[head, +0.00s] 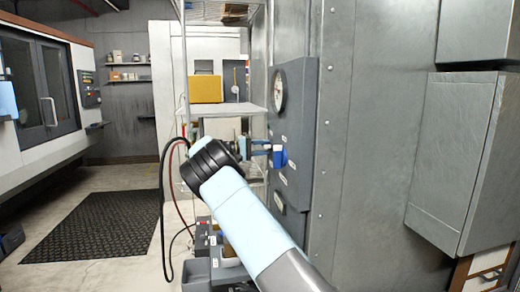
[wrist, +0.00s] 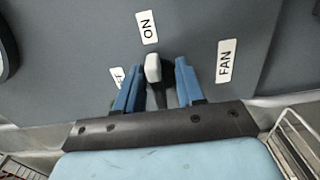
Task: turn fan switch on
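The fan switch lever (wrist: 153,68) has a pale rounded tip and a dark stem, and stands on a grey panel (head: 294,118). Its tip shows just below the ON label (wrist: 147,27); I cannot tell which position it is set to. A FAN label (wrist: 227,60) is to its right. The OFF label (wrist: 117,78) is partly hidden behind my left finger. My gripper (wrist: 158,84) has blue fingers, one on each side of the lever, with gaps showing. In the head view my gripper (head: 271,152) is at the panel, and the lever cannot be made out.
A round gauge (head: 279,91) is above on the same panel. A wire shelf rack (head: 228,107) with a yellow box (head: 206,89) stands behind my arm. A grey wall cabinet (head: 452,155) is at the right.

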